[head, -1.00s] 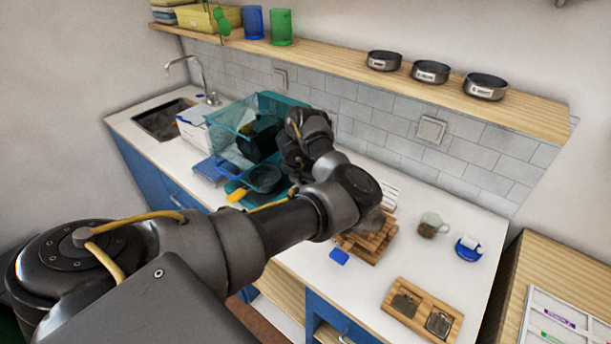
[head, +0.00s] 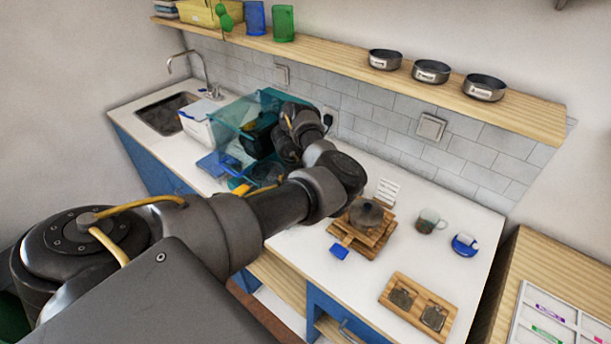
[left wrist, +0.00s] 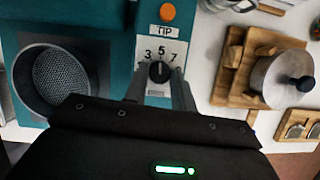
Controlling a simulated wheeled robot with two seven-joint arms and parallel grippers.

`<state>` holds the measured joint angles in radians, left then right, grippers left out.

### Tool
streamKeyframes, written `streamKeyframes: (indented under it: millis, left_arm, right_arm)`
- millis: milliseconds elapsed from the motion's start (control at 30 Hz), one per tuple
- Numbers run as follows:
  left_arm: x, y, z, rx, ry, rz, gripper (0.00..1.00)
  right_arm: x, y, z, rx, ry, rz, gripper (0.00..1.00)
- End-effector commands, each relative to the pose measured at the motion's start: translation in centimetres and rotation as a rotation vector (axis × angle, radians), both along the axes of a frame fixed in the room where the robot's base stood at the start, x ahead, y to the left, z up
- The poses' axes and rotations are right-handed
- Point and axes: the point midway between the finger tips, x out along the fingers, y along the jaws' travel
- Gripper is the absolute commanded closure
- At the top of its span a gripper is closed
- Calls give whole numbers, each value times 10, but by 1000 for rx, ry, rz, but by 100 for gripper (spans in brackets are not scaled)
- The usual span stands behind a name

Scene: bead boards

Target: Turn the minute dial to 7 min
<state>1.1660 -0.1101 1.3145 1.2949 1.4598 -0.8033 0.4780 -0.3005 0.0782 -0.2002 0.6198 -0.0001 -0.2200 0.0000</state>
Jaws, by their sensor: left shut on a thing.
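The minute dial (left wrist: 159,72) is a small black knob on a white plate marked 1, 3, 5 and 7, on the front of a teal machine (left wrist: 112,45). My left gripper (left wrist: 159,84) has one finger on each side of the knob and is shut on it in the left wrist view. A pale mark on the knob seems to point up, near the 5; its exact setting is too small to read. In the head view the machine (head: 268,98) is partly behind my left arm, which hides the dial. My right gripper is in neither view.
An orange button (left wrist: 167,12) sits above the dial, and a dark round mesh opening (left wrist: 62,78) is left of it. To the right, a lidded metal pot (head: 366,213) stands on a slatted wooden board (head: 343,237). A glass mug (head: 428,221) stands farther right.

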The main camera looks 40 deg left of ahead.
Motion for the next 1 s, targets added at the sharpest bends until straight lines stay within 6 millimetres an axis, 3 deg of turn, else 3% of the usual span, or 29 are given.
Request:
streamKeyframes:
  millis: [100, 133, 267, 733, 1000]
  left_arm:
    - [-1, -1, -1, -1, 2, 1, 97]
    - [-1, -1, -1, -1, 2, 1, 72]
    - [0, 0, -1, -1, 2, 1, 55]
    - [0, 0, -1, -1, 0, 9, 53]
    - [1, -3, -7, 2, -2, 230, 53]
  right_arm:
    - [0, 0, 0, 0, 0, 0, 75]
    - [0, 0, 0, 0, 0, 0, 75]
    - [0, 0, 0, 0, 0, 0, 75]
    - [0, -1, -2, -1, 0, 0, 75]
    - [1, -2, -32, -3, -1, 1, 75]
